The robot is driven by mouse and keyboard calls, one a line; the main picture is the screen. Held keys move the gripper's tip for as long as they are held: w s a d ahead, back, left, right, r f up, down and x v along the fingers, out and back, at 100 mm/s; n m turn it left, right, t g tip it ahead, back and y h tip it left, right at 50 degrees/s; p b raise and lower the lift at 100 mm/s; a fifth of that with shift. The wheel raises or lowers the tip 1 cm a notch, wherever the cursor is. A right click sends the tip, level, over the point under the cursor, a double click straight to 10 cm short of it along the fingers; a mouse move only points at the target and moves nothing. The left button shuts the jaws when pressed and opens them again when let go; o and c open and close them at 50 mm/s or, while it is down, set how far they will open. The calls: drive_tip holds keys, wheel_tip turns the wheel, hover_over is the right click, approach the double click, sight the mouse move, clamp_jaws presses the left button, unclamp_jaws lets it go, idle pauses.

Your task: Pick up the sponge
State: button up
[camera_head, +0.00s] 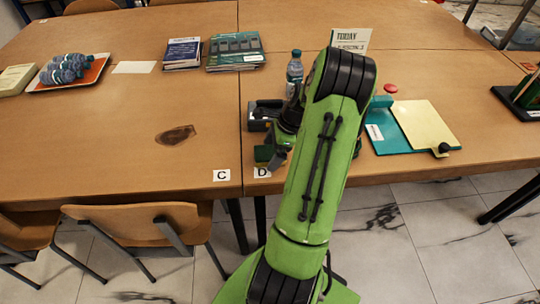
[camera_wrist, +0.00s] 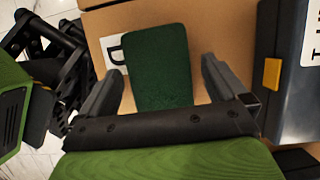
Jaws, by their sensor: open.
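The sponge (camera_wrist: 158,60) shows a dark green face in the wrist view, lying partly over the card marked D (camera_wrist: 114,52) near the table edge. In the head view a small part of it (camera_head: 263,154) shows green above that card, just left of my arm. My gripper (camera_wrist: 160,72) is open, with one finger on each side of the sponge and a gap visible at each side. The sponge's near end is hidden behind the gripper body. In the head view my gripper (camera_head: 279,155) is mostly hidden by my arm.
A dark box (camera_head: 262,114) with a yellow latch in the wrist view (camera_wrist: 272,74) stands close by. A bottle (camera_head: 294,72) stands behind it. A teal board (camera_head: 392,135) with a cream sheet lies right of my arm. The table left of card C (camera_head: 222,175) is largely clear.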

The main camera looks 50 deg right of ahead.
sight(272, 152)
drive_tip(key=shift+f, duration=0.25)
drive_tip(key=c, duration=1)
drive_tip(key=shift+c, duration=0.3)
drive_tip(key=shift+r, duration=0.2)
wheel_tip(272, 152, up, 10)
drive_tip(key=p, duration=0.4)
